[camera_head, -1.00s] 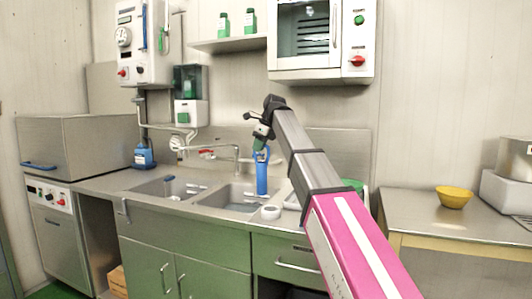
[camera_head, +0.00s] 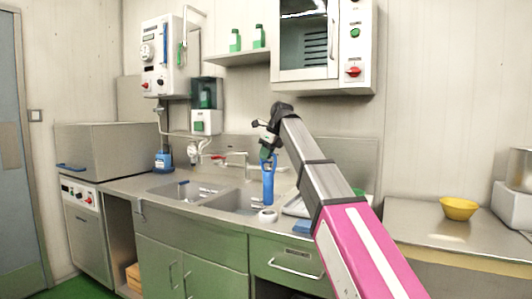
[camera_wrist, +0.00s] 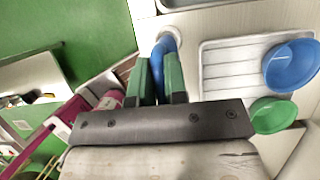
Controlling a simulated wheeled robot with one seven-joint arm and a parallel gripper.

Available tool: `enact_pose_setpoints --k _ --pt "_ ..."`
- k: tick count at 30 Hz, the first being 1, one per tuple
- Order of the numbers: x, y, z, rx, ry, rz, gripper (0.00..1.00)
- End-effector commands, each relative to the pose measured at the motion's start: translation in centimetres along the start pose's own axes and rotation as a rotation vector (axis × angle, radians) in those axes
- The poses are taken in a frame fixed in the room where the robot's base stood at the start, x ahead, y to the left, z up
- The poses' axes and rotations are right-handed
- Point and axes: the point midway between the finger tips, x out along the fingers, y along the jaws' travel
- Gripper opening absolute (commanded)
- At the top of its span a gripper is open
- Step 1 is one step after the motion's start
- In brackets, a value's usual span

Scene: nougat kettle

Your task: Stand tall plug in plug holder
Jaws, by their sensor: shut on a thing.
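My gripper (camera_head: 267,158) is shut on the tall plug (camera_head: 268,188), a long blue cylinder with a loop at its top. The plug hangs about upright at the front of the right sink. A small white ring (camera_head: 267,217), which looks like the plug holder, lies on the counter's front edge. In the head view the plug's lower end is just above the ring. In the wrist view the plug (camera_wrist: 164,48) shows between my green fingers (camera_wrist: 160,78), with the white ring (camera_wrist: 178,35) partly hidden behind it. I cannot tell the exact gap.
The tap (camera_head: 247,168) is behind the plug. A drain tray (camera_wrist: 222,78), blue bowl (camera_wrist: 292,64) and green bowl (camera_wrist: 273,114) are to the right.

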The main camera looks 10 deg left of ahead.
Motion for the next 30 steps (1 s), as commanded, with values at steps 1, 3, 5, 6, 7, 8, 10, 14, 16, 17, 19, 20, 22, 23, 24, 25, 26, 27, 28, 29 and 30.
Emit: enact_pose_setpoints --k 1,3,5,6,7,8,10,14,16,17,19,20,22,23,24,25,26,27,28,29,30 --pt "0.3 0.1 -0.2 0.000 0.000 0.000 0.00" --pt "0.7 0.1 -0.3 0.000 0.000 0.000 0.00" --pt "1.0 0.1 -0.5 0.000 0.000 0.000 0.00" --pt "1.2 0.1 -0.6 0.000 0.000 0.000 0.00" --pt "1.4 0.1 -0.6 0.000 0.000 0.000 0.00" --pt "1.5 0.1 -0.7 0.000 0.000 0.000 0.00" --pt "1.9 0.1 -0.9 0.000 0.000 0.000 0.00" --pt "2.7 0.0 -1.2 0.000 0.000 0.000 0.00" --pt "3.1 0.1 -1.3 0.000 0.000 0.000 0.00" --pt "3.2 0.1 -1.4 0.000 0.000 0.000 0.00" --pt "3.6 0.1 -1.6 0.000 0.000 0.000 0.00" --pt "3.7 0.1 -1.6 0.000 0.000 0.000 0.00" --pt "4.1 0.1 -1.8 0.000 0.000 0.000 0.00" --pt "4.2 0.1 -1.8 0.000 0.000 0.000 0.00" --pt "4.3 0.1 -1.9 0.000 0.000 0.000 0.00" --pt "4.4 0.1 -1.9 0.000 0.000 0.000 0.00" --pt "4.5 0.0 -1.9 0.000 0.000 0.000 0.00" --pt "4.6 0.0 -2.0 0.000 -0.001 -0.001 0.00" --pt "4.7 0.0 -2.0 0.000 -0.001 -0.001 0.00" --pt "4.7 0.0 -2.0 0.000 -0.001 -0.001 0.00" --pt "4.7 0.0 -2.0 0.000 -0.001 -0.001 0.00"
